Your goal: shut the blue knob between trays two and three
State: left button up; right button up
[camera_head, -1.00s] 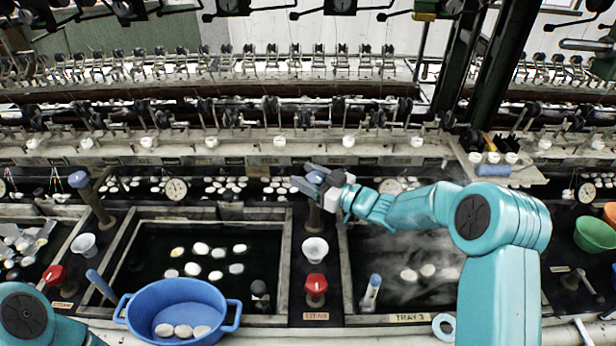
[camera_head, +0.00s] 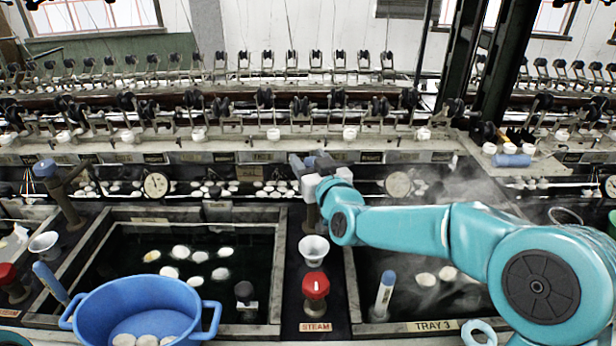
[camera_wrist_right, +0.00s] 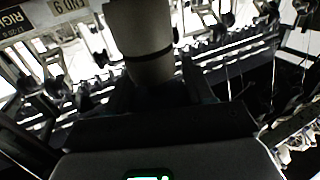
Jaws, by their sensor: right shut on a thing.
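The blue knob between trays two and three is mostly hidden behind my right gripper (camera_head: 308,166) in the head view. Its dark brown post (camera_head: 311,217) shows below the gripper, behind a white funnel cup. My right gripper is shut on the knob at the top of this post. In the right wrist view, a thick grey cylinder with a dark band (camera_wrist_right: 140,45) stands at the jaws; its blue colour does not show there. Tray three (camera_head: 398,327) lies to the right, and tray two (camera_head: 262,226) lies to the left. My left gripper is out of view.
A red steam knob (camera_head: 315,286) and the white funnel cup (camera_head: 313,249) stand in front of the post. A blue basin (camera_head: 143,309) with cocoons sits at tray two's front. Another blue knob (camera_head: 45,169) stands at far left. Steam hangs over tray three.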

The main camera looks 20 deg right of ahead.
jog(key=shift+f+m+h, duration=0.1)
jog(key=shift+m+h, duration=0.4)
jog(key=shift+h, duration=0.3)
jog(key=shift+d, duration=0.1)
jog(key=o, duration=1)
jog(key=shift+c, duration=0.2)
jog(key=shift+s, duration=0.15)
jog(key=s, duration=0.7)
jog(key=shift+s+b, duration=0.15)
jog(key=shift+b, duration=0.3)
